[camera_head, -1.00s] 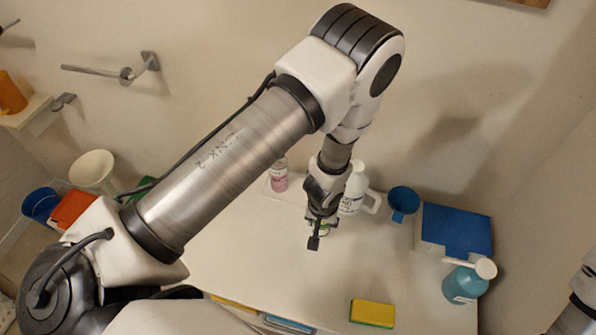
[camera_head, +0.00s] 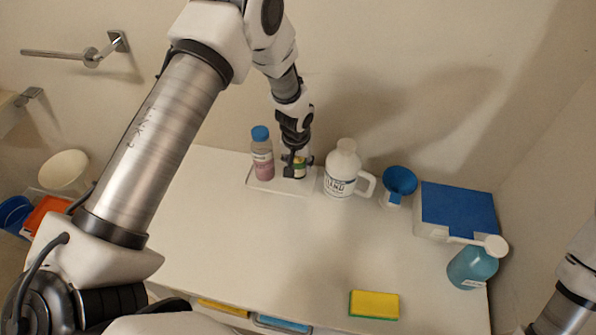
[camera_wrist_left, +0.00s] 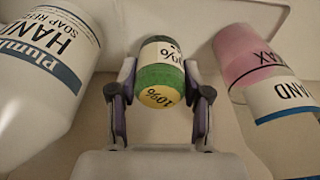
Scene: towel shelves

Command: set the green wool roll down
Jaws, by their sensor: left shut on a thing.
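The green wool roll (camera_wrist_left: 160,78) is a short green cylinder with a white label band and a yellow end, seen in the left wrist view. My left gripper (camera_wrist_left: 160,105) is shut on it, one finger on each side. In the head view my left gripper (camera_head: 297,165) holds the roll (camera_head: 300,170) at the white tray (camera_head: 262,186), between a pink bottle and a white jug. I cannot tell whether the roll touches the tray. My right gripper is out of view; only part of that arm shows at the right edge.
The pink bottle with blue cap (camera_head: 262,155) stands close left, the white jug (camera_head: 342,172) close right. A blue funnel (camera_head: 399,181), blue-topped box (camera_head: 457,209), teal bottle (camera_head: 471,268) and yellow sponge (camera_head: 374,305) lie further right. The middle of the counter is clear.

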